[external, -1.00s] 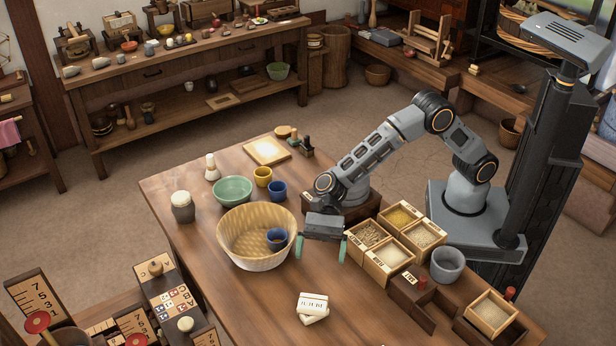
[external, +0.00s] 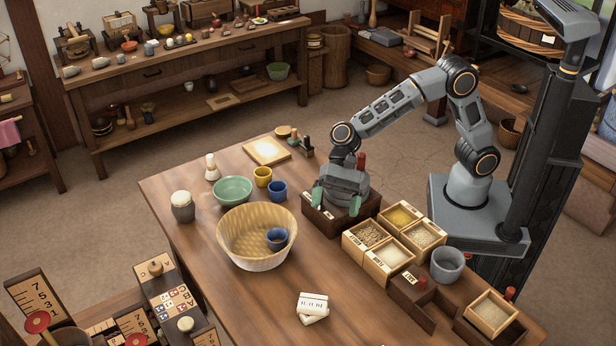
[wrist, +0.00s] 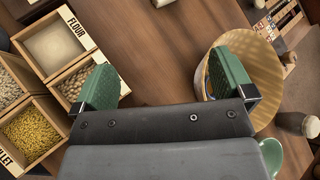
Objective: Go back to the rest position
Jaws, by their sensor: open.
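My gripper (external: 334,203) is open with its green fingers apart and nothing between them. In the external view it hangs above the table near the dark quern box (external: 325,222), to the right of the woven basket (external: 248,253). A blue cup (external: 277,238) sits inside the basket. In the wrist view my fingers (wrist: 160,85) are spread over bare wood. The basket (wrist: 258,60) lies beyond the right finger, which hides part of it. The grain boxes lie beyond the left finger, with the flour box (wrist: 60,45) labelled.
A green bowl (external: 232,191), a yellow cup (external: 263,176) and another blue cup (external: 278,191) stand at the back. Divided grain boxes (external: 388,262) and a grey pot (external: 447,264) line the right side. White blocks (external: 313,307) lie in front. The table's front middle is clear.

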